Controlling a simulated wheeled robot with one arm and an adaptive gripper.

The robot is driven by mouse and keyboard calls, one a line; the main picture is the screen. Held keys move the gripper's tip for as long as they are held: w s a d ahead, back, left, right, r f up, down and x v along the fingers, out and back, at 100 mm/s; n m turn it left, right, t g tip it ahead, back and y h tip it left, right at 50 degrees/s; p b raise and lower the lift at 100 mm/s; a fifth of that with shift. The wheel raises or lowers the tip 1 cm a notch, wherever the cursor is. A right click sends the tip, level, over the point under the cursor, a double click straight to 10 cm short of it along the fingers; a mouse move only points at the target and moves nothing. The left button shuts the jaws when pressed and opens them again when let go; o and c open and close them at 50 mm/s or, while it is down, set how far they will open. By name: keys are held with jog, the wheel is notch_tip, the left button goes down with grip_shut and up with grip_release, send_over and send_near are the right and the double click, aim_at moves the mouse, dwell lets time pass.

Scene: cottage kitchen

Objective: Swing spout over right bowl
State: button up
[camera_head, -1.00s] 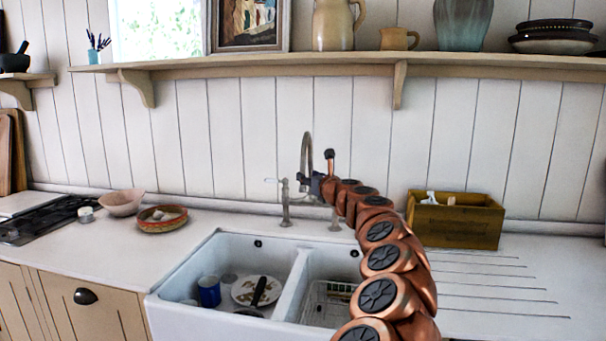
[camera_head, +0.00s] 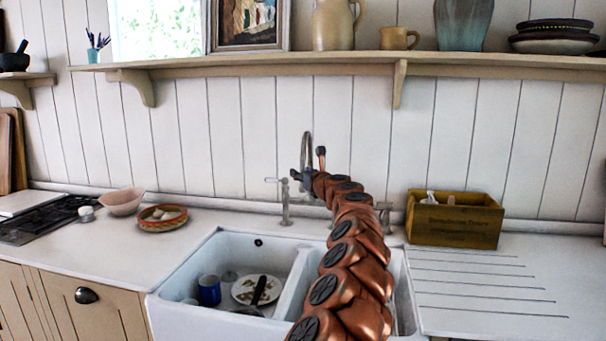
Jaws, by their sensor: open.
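The tap's tall arched spout (camera_head: 307,145) rises behind the sink, near its middle. My gripper (camera_head: 299,174) is open at the spout's lower part; whether it touches the spout cannot be told. My copper arm hides the tap's base and much of the right bowl (camera_head: 403,290). The left bowl (camera_head: 188,272) is in clear view. A tap handle on a pillar (camera_head: 285,203) stands left of the gripper, and another pillar (camera_head: 384,213) shows right of my arm.
The left bowl holds a blue mug (camera_head: 209,290) and a plate (camera_head: 248,290) with a dark-handled utensil. A wooden box (camera_head: 455,225) stands right of the sink. A woven basket (camera_head: 162,219) and a pink bowl (camera_head: 121,201) stand left. The grooved drainboard (camera_head: 490,285) is clear.

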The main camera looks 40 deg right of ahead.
grip_shut()
dwell(0.4)
dwell(0.4)
